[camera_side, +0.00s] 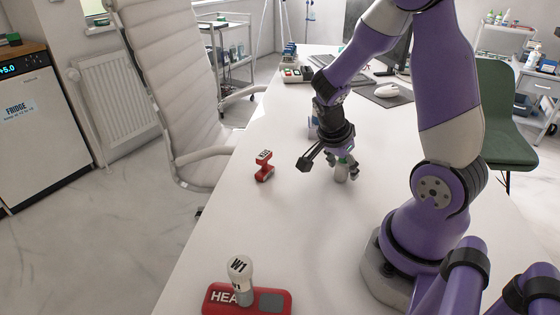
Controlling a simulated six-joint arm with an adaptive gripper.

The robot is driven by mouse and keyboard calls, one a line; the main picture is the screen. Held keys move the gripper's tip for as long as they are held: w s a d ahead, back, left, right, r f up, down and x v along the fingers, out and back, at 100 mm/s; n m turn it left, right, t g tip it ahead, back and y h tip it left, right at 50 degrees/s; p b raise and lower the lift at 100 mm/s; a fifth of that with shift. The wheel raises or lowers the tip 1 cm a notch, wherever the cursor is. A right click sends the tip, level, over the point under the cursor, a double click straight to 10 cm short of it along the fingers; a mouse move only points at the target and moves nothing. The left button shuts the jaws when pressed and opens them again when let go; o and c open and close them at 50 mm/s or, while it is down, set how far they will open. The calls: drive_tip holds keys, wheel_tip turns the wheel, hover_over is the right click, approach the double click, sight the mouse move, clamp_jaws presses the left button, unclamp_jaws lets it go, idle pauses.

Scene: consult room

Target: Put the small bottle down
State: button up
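A small pale bottle (341,174) with a green upper part is near the middle of the white table, under my gripper (344,167). My gripper points down, with its dark fingers around the bottle's upper part. The view is too small to tell whether the fingers press on the bottle or stand apart from it. The bottle looks upright, with its base at or very near the table top. Part of its upper end is hidden by the fingers.
A small red stand with a white labelled top (264,166) is left of my gripper. A blue item (313,124) is partly hidden behind my gripper. The table (290,225) is clear between these.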

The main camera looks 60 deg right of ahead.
drive_tip(key=v, duration=1.2)
drive_tip(key=a+r+n+t+y, duration=0.2)
drive_tip(key=a+n, duration=0.4)
drive_tip(key=n, duration=0.4)
drive_tip(key=a+r+n+t+y, duration=0.2)
drive_tip(key=a+n+t, duration=0.3)
drive_tip(key=n, duration=0.6)
drive_tip(key=shift+a+r+n, duration=0.3)
drive_tip(key=shift+a+r, duration=0.25)
drive_tip(key=shift+a, duration=0.6)
